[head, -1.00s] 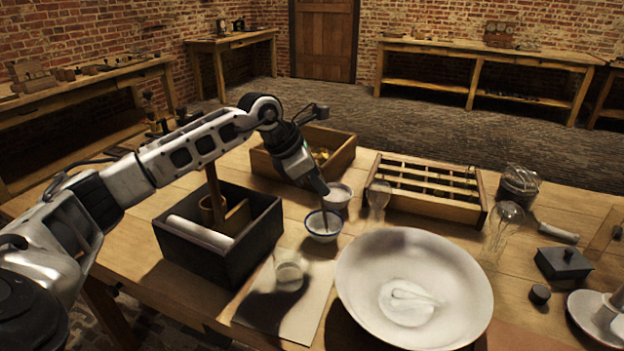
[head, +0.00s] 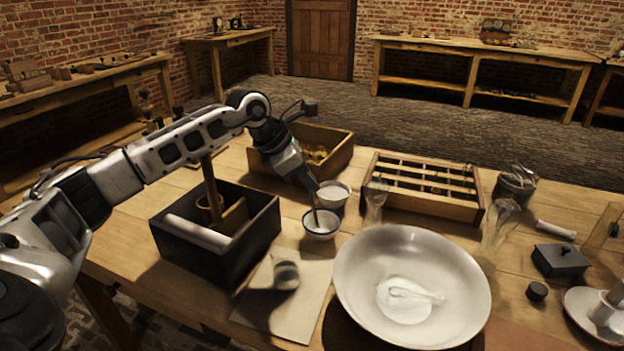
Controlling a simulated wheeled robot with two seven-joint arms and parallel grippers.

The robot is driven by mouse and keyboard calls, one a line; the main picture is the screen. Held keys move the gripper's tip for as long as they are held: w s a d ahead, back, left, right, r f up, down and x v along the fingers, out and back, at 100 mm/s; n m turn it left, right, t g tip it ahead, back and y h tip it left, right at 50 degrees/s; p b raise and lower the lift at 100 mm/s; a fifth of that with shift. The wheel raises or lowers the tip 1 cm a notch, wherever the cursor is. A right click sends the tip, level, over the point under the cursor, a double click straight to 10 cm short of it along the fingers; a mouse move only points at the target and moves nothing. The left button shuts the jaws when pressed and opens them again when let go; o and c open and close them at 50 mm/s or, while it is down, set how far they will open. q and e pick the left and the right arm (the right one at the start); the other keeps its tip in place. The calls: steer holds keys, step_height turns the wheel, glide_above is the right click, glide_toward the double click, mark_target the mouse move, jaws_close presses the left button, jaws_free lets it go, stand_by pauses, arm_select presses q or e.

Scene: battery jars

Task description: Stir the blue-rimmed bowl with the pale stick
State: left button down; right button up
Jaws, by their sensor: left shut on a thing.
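The small white bowl with the blue rim (head: 322,235) stands upright on the table near the middle of the head view. My left gripper (head: 315,188) is above its far left rim, shut on the upper end of a thin stick (head: 317,214). The stick slants down, and its lower end is inside the bowl. The stick looks dark here, and its upper part is hidden by the fingers. Whether its tip touches the bowl's bottom cannot be told. My right gripper is not in view.
A white bowl (head: 334,198) stands close behind. A dark box (head: 238,248) is to the left, a wooden crate (head: 341,160) behind, and a divided rack (head: 430,207) behind right.

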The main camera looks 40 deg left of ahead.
arm_select(q)
steer(key=shift+s+d+r, duration=0.1)
steer(key=shift+d, duration=0.35)
steer(key=shift+s+r+p, duration=0.2)
steer(key=shift+r+p, duration=0.7)
steer(key=shift+r, duration=0.3)
steer(key=shift+s+r+p, duration=0.15)
steer(key=shift+r+p, duration=0.7)
steer(key=shift+r, duration=0.3)
step_height(320, 180, up, 5)
steer(key=p, duration=0.3)
steer(key=shift+p, duration=0.4)
